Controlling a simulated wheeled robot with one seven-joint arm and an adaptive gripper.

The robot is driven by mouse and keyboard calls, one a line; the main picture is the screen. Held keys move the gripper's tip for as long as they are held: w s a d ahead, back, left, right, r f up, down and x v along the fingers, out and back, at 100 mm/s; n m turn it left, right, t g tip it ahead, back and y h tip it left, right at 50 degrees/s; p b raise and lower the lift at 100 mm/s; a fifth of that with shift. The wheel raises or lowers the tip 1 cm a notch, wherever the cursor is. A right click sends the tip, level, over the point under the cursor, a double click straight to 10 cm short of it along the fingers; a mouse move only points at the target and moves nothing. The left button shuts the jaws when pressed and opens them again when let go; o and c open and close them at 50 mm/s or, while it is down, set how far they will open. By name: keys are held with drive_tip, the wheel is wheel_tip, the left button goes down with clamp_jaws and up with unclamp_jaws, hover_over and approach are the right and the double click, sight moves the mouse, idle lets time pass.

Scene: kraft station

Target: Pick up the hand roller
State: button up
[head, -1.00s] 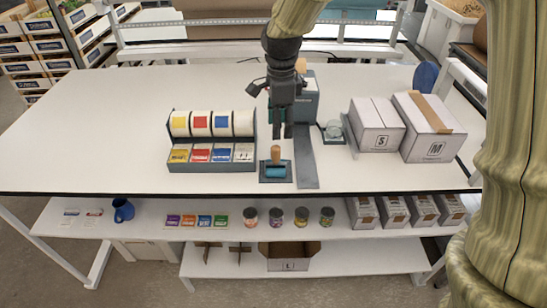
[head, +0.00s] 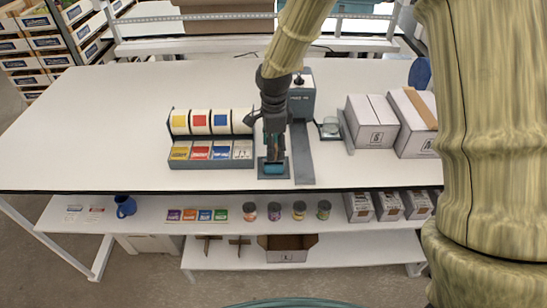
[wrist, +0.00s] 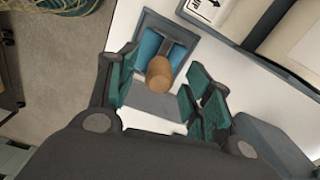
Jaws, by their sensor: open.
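The hand roller (wrist: 160,72) has a wooden handle and a blue roller, and sits in a grey tray (wrist: 153,103) on the white table. In the head view the blue roller (head: 274,169) shows just below my gripper (head: 273,150), which hides the handle. In the wrist view the handle points up toward the camera, between the green-padded fingers of my gripper (wrist: 160,90). The fingers are open, with a gap on each side of the handle. Whether the fingertips are down at handle height is hard to tell.
The label rack (head: 212,163) stands just left of the roller tray. A grey strip (head: 303,160) and a dispenser (head: 301,100) are close on the right. Boxes marked S (head: 371,122) and M (head: 412,125) stand farther right. The table's left part is clear.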

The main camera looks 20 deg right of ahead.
drive_tip(key=shift+f, duration=0.65)
clamp_jaws()
drive_tip(key=shift+r, duration=0.1)
drive_tip(key=shift+r+b, duration=0.45)
drive_tip(key=shift+r, duration=0.25)
drive_tip(key=shift+r+b, duration=0.55)
drive_tip(key=shift+r, duration=0.4)
drive_tip(key=s+a+b, duration=0.2)
drive_tip(key=s+a, duration=0.1)
drive_tip(key=s, duration=0.4)
drive_tip(key=s+a+r+b, duration=0.1)
drive_tip(key=s+a+b, duration=0.1)
drive_tip(key=s, duration=0.5)
drive_tip(key=shift+s+a+r+b, duration=0.3)
drive_tip(key=shift+s+a, duration=0.05)
drive_tip(key=shift+a, duration=0.4)
